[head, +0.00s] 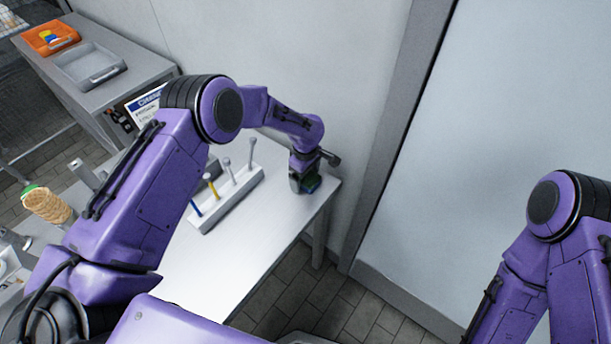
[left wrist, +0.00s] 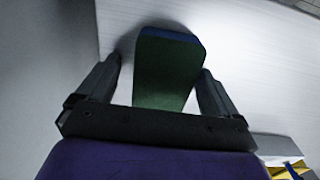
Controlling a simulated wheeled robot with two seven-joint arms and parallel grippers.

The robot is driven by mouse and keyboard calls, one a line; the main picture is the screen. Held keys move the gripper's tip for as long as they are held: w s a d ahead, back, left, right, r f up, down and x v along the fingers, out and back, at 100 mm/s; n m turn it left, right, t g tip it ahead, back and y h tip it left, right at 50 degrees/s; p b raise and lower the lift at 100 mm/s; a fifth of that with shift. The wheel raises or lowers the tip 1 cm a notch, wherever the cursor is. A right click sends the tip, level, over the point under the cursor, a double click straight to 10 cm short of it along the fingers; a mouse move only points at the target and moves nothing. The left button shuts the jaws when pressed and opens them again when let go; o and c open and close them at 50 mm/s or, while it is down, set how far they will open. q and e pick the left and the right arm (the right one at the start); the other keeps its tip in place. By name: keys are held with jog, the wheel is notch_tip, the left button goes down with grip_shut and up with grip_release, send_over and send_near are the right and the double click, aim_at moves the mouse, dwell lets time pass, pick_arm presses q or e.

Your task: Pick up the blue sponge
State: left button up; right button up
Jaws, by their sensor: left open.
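The blue sponge (left wrist: 170,50) has a blue edge and a dark green face in the left wrist view. It stands on the white table between the two fingers of my left gripper (left wrist: 158,72). The right finger is at or very near its side, and a gap shows on the left. In the head view, my left gripper (head: 303,174) is at the table's far right corner and hides most of the sponge (head: 313,184). The left gripper is open. My right gripper is out of the picture.
A white rack (head: 228,200) with several upright pegs, some blue or yellow, stands left of the gripper on the table (head: 200,277). The wall is close behind. A side table holds an orange tray (head: 36,43) and a grey tray (head: 75,58).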

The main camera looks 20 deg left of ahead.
pick_arm(q)
jog(key=shift+s+r, duration=0.15)
jog(key=shift+s, duration=0.1)
jog(key=shift+s+r, duration=0.1)
jog(key=c, duration=1)
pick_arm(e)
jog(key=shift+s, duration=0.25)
pick_arm(q)
jog(key=shift+w+r+b, duration=0.25)
jog(key=shift+r+b, duration=0.2)
jog(key=shift+b, duration=0.2)
jog(key=shift+r+b, duration=0.55)
jog(key=shift+r, duration=0.15)
jog(key=s+d+r+b, duration=0.1)
jog(key=s+r, duration=0.2)
jog(key=s, duration=0.1)
jog(key=s+r, duration=0.4)
jog(key=s, duration=0.1)
jog(key=s+d+r+b, duration=0.1)
jog(key=s+r, duration=0.2)
jog(key=s, duration=0.2)
jog(key=shift+d+r+b, duration=0.25)
jog(key=shift+d+b, duration=0.05)
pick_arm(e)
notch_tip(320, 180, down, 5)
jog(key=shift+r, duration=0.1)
